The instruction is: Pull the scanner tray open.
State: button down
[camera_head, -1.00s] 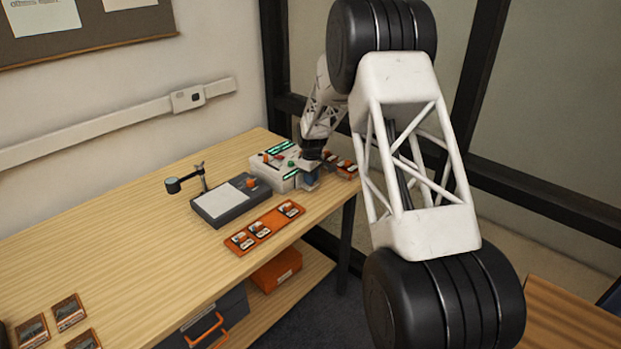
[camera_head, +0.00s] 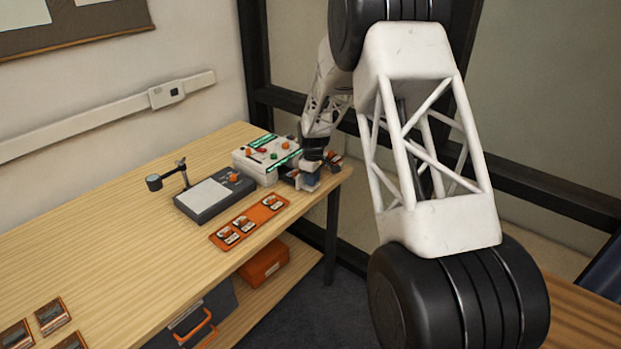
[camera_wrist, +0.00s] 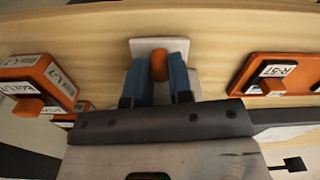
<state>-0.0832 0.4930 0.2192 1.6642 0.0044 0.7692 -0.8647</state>
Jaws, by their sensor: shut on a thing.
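The scanner (camera_head: 262,163) is a white box with green lit strips and coloured buttons near the far right end of the bench. My gripper (camera_head: 308,183) is just in front of its right side, close to the bench edge. In the wrist view, the blue fingers of my gripper (camera_wrist: 159,82) are shut on an orange knob (camera_wrist: 159,66). The knob sits on a white plate (camera_wrist: 141,46), apparently the scanner tray's front. In the head view a dark part shows between scanner and gripper; the fingers hide most of the tray there.
An orange holder (camera_head: 248,222) with several labelled pieces lies on the bench, left of my gripper. A dark grey flat device (camera_head: 205,203) stands behind it. Labelled orange boxes (camera_wrist: 38,80) are close on the wrist view's left. The bench's front edge is near.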

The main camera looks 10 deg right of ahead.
jog(key=c, duration=1)
grip_release()
jog(key=shift+r, duration=3.9)
